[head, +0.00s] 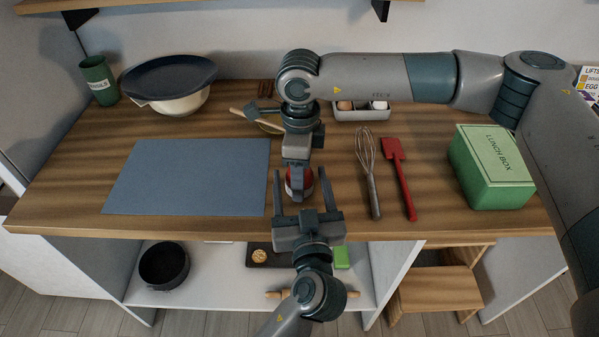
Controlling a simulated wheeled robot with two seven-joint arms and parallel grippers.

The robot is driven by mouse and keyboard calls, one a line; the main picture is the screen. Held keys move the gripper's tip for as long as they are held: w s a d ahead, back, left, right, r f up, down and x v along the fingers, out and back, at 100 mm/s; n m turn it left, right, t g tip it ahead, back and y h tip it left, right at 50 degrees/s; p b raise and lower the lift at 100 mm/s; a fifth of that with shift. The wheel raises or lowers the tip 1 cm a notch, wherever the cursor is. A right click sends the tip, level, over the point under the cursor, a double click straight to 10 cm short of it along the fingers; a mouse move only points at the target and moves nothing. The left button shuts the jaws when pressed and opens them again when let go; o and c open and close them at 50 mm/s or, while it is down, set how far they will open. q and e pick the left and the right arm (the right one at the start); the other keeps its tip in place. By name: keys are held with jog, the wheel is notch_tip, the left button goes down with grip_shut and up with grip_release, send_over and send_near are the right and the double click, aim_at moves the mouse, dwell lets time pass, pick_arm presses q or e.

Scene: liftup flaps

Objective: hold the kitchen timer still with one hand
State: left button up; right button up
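The kitchen timer (307,184) is a small red thing with a pale part, near the front of the wooden counter, partly covered by my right gripper. My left gripper (301,184) comes from the front edge. Its two fingers are spread wide, one on each side of the timer, with a visible gap to it on both sides. My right gripper (297,176) reaches in from the back and points down at the timer. Its fingers overlap the timer in the head view, so I cannot tell whether they grip it.
A blue-grey mat (190,177) lies left. A whisk (371,170), a red spatula (400,177) and a green lunch box (490,168) are right. A lidded bowl (172,84), a green cup (98,80) and an egg tray (361,112) stand behind. A black pot (164,265) sits on the lower shelf.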

pick_arm(q)
jog(key=shift+w+a, duration=0.15)
jog(key=shift+w, duration=0.95)
jog(key=c, duration=1.1)
jog(key=shift+o, duration=0.2)
jog(key=shift+f+m+h, duration=0.1)
jog(key=shift+m+h, duration=0.2)
jog(key=shift+h, duration=0.2)
jog(key=m+h, duration=0.1)
jog(key=h, duration=0.1)
jog(key=shift+m+h, duration=1.5)
jog(key=shift+h, duration=0.6)
